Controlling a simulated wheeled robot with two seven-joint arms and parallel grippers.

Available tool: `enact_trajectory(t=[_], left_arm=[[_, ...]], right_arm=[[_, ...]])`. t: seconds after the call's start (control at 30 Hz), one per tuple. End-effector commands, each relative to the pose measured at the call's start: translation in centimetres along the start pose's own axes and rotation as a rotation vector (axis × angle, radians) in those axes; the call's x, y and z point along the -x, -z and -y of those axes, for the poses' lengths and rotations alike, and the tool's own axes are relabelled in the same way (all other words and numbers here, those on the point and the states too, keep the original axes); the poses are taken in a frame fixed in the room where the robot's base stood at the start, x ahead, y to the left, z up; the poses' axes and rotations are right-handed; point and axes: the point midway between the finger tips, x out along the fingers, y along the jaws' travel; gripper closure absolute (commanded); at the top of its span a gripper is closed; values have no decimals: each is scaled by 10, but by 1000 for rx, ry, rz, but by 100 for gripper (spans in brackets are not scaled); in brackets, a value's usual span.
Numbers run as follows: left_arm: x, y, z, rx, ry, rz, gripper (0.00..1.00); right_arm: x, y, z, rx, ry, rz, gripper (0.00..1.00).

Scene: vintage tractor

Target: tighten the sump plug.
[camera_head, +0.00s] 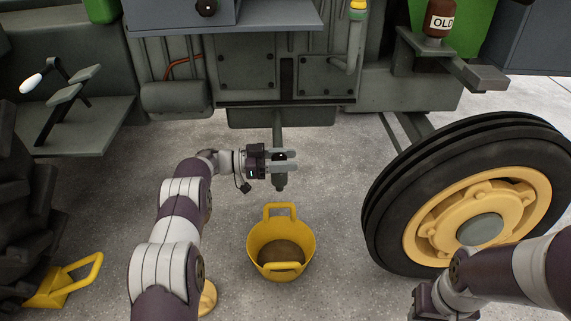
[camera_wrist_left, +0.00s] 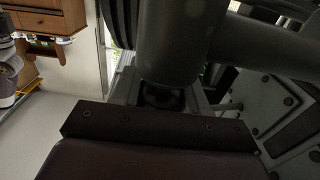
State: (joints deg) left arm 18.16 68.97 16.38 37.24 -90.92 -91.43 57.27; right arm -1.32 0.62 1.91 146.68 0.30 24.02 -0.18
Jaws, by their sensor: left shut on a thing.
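My left gripper (camera_head: 284,164) is under the tractor's front, below the flat grey sump (camera_head: 280,116). Its jaws are shut around a small dark part, probably the sump plug, mostly hidden by the fingers. A grey stub (camera_head: 280,184) shows just below the fingers. In the left wrist view a thick grey cylinder (camera_wrist_left: 175,40) fills the upper middle, with a dark round piece (camera_wrist_left: 163,96) at its end, behind the gripper's edge. How far the plug is seated cannot be seen. My right gripper (camera_head: 432,302) is at the bottom right, partly cut off, its fingers unclear.
A yellow bucket (camera_head: 254,244) with brown contents stands on the floor below the left gripper. A large wheel with yellow hub (camera_head: 480,212) stands to the right. A yellow chock (camera_head: 60,284) lies at left. A brown "OLD" container (camera_head: 440,20) sits on a bracket at upper right.

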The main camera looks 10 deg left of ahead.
Motion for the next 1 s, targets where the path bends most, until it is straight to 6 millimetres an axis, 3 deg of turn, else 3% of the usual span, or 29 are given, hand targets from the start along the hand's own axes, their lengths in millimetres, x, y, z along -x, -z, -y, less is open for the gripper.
enact_trajectory(t=[0.47,0.5,0.57,0.87,1.0], left_arm=[[-1,-4,-2,8,-17,2,87],[-1,-4,-2,8,-17,2,50],[-1,-4,-2,8,-17,2,31],[1,-1,-1,4,-15,1,31],[16,2,0,4,-13,0,31]], right_arm=[[-3,0,0,0,0,0,57],[-3,0,0,0,0,0,57],[-3,0,0,0,0,0,57],[-1,0,0,0,0,0,57],[9,1,0,0,0,0,57]])
